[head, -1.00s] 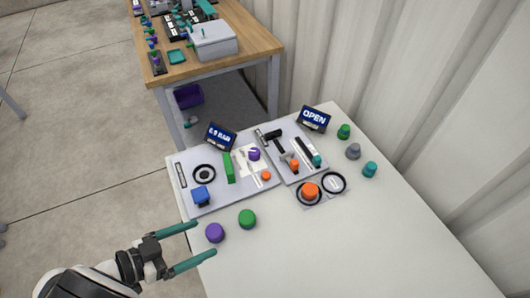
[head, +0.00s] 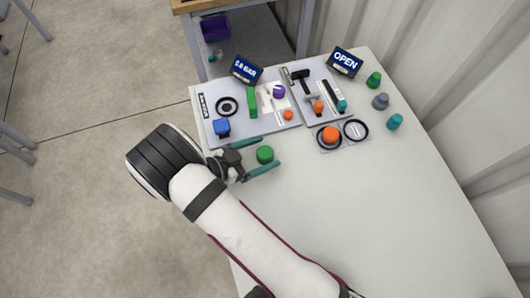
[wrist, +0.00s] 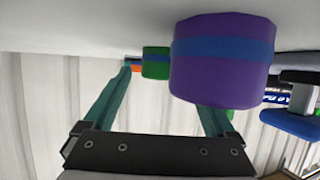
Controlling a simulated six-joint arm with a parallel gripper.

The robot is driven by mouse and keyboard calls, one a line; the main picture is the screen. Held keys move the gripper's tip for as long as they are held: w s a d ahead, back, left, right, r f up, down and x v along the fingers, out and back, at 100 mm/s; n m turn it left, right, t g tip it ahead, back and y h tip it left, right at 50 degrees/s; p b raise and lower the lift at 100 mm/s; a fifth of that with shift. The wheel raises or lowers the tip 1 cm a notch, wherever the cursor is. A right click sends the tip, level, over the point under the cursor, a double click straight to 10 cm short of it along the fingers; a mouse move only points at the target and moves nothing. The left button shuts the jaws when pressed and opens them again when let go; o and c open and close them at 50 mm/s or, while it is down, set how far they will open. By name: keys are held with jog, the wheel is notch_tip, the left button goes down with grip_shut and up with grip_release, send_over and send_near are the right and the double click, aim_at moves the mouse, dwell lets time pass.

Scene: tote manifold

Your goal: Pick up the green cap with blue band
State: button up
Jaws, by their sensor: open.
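The green cap with blue band (head: 265,155) stands on the pale table in the head view, between the tips of my gripper (head: 271,151). In the wrist view this green cap (wrist: 156,66) stands beyond a large purple cap with a blue band (wrist: 222,72). My gripper (wrist: 165,90) is open and its teal fingers hold nothing. The purple cap is close to the wrist camera and covers part of the right finger. In the head view the purple cap is hidden behind my gripper. I cannot tell whether a finger touches either cap.
A grey panel (head: 238,137) with a blue block (head: 221,127) lies behind my gripper. An orange cap (head: 330,134) stands in a ring to the right. Another green cap (head: 374,80), a grey cap (head: 380,101) and a teal cap (head: 395,122) stand near the wall. The front table is clear.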

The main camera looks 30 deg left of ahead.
jog(key=shift+c, duration=0.2)
grip_shut()
jog(key=shift+r, duration=0.1)
